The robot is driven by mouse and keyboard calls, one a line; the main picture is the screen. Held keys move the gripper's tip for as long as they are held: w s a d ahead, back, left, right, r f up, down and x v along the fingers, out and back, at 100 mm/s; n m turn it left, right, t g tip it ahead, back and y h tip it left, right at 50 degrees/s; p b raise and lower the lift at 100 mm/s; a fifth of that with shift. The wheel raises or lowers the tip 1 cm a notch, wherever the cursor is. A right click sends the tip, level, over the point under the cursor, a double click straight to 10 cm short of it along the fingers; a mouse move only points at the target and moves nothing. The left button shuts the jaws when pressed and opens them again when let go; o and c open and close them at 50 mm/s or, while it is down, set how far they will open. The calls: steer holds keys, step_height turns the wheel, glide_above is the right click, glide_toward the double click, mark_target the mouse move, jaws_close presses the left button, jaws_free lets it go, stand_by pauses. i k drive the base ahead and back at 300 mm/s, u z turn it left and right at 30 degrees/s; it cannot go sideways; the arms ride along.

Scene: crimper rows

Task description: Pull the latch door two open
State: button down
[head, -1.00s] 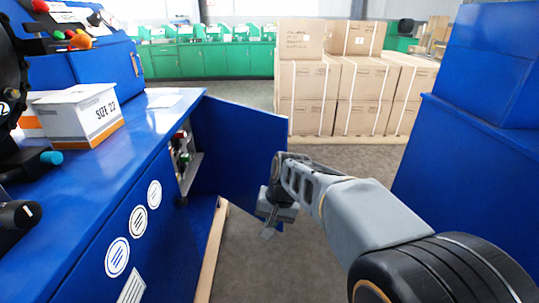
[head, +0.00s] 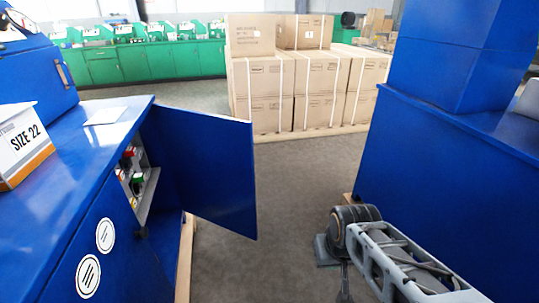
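A blue latch door (head: 205,168) on the left machine stands swung out into the aisle, showing its inner face. The compartment behind it is open, with a shelf (head: 147,190) holding small red and green items. My gripper (head: 344,290) is at the lower middle right, pointing down over the floor. It is apart from the door, with clear floor between them. Its fingers are small and partly cut off by the frame's bottom edge, so I cannot tell their opening. The door's outer face and any latch on it are hidden.
The left machine's blue counter (head: 75,165) carries a SIZE 22 box (head: 22,143). A blue machine (head: 450,185) stands close on the right, beside my arm. Strapped cartons (head: 300,80) on a pallet block the aisle's far end. Grey floor (head: 290,190) is free between.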

mark_target(211, 157)
steer(key=z, duration=0.25)
steer(key=i, duration=0.75)
steer(key=u, duration=2.95)
